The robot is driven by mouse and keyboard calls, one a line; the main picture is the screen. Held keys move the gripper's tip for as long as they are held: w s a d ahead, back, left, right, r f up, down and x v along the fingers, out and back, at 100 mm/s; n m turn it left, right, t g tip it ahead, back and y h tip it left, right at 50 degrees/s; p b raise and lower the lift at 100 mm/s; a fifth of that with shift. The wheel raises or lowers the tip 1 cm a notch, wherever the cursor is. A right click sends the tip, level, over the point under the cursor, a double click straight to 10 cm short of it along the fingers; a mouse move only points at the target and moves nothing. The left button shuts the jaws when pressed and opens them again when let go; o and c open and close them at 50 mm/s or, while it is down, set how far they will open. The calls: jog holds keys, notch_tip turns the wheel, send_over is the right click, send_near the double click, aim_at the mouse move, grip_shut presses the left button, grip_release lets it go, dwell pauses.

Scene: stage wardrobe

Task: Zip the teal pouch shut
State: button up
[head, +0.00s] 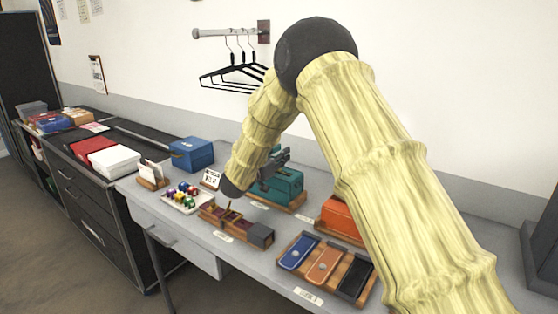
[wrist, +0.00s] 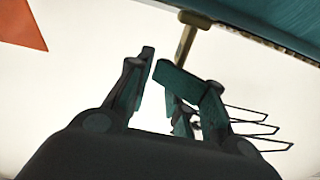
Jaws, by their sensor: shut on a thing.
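The teal pouch (head: 285,187) stands on a wooden base on the table in the head view, partly hidden behind my arm. In the wrist view its teal side (wrist: 275,18) fills the top right, with a zip track (wrist: 265,42) along its edge. A brass zip pull (wrist: 186,42) hangs from the track and reaches down to my gripper's fingers. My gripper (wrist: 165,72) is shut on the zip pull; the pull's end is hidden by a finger. In the head view my gripper (head: 276,160) is at the pouch's upper part. How far the zip is closed cannot be told.
An orange pouch (head: 341,214) stands to the right. In front are a tray of coloured cases (head: 325,262), a wooden divided box (head: 235,225) and a tray of small coloured items (head: 186,199). A blue box (head: 192,153) is at the left. Hangers (head: 232,78) hang on the wall behind.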

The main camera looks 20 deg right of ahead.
aim_at(279, 170)
jog(key=f, duration=0.3)
jog(key=shift+s+a, duration=0.2)
grip_shut()
jog(key=shift+o, duration=2.2)
grip_release()
jog(key=shift+a, duration=0.1)
jog(key=shift+w+a+r, duration=0.1)
jog(key=shift+w+r, duration=0.15)
jog(key=shift+r, duration=0.55)
jog(key=shift+w+f, duration=0.15)
jog(key=shift+s+a, duration=0.2)
jog(key=shift+s, duration=0.2)
jog(key=shift+p+v, duration=0.35)
jog(key=shift+v, duration=0.8)
jog(key=p+v, duration=0.1)
jog(key=v, duration=0.7)
jog(key=shift+a+r+p, duration=0.3)
jog(key=shift+a+r, duration=0.05)
jog(key=shift+r, duration=0.2)
